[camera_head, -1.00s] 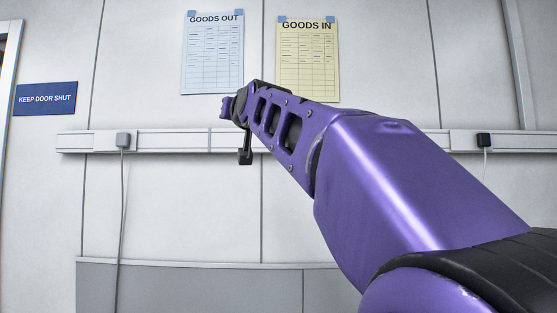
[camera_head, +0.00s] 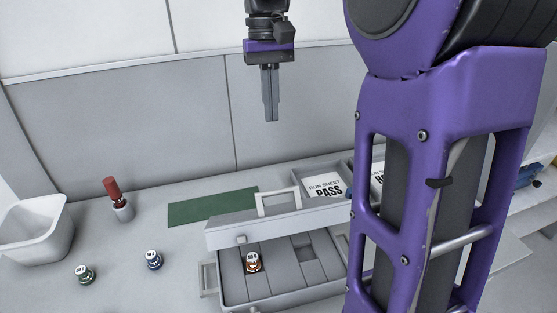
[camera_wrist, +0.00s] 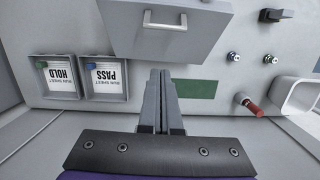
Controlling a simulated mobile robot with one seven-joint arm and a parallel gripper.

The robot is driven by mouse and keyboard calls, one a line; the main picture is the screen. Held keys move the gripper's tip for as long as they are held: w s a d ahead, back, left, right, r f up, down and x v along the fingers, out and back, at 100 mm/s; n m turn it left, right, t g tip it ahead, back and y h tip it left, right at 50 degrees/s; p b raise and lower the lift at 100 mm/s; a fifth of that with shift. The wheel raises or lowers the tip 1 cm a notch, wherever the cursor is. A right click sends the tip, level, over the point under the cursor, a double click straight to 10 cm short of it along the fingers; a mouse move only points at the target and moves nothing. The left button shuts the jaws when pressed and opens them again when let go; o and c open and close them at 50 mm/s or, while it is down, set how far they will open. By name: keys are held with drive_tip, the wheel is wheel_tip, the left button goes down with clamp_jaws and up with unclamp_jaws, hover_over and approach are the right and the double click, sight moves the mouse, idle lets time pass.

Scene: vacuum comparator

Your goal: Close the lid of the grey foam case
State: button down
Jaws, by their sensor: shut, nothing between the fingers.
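The grey foam case (camera_head: 335,284) stands open on the bench in the head view, with a compartmented inside and an orange-banded weight (camera_head: 253,262) in it. Its lid (camera_head: 222,236) stands raised along the back edge, with a pale handle (camera_head: 278,203) at its top. In the wrist view the lid (camera_wrist: 165,40) shows as a grey panel with its handle (camera_wrist: 165,21) at the top of the picture. My gripper (camera_head: 271,119) is shut and empty, pointing down above and behind the lid, apart from it. Its fingers (camera_wrist: 161,72) also show in the wrist view. My arm hides the case's right side.
A green mat (camera_head: 195,208) lies behind the case. Trays with PASS (camera_head: 325,187) and HOLD (camera_wrist: 60,80) sheets stand beside it. Green (camera_head: 85,274) and blue (camera_head: 154,260) weights, a red-handled tool (camera_head: 112,188) and a white bin (camera_head: 30,238) are left.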

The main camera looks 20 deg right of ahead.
drive_tip(key=s+f, duration=0.4)
drive_tip(key=f, duration=0.8)
drive_tip(key=shift+s+b, duration=0.4)
drive_tip(key=shift+a+f, duration=0.1)
drive_tip(key=shift+f, duration=0.05)
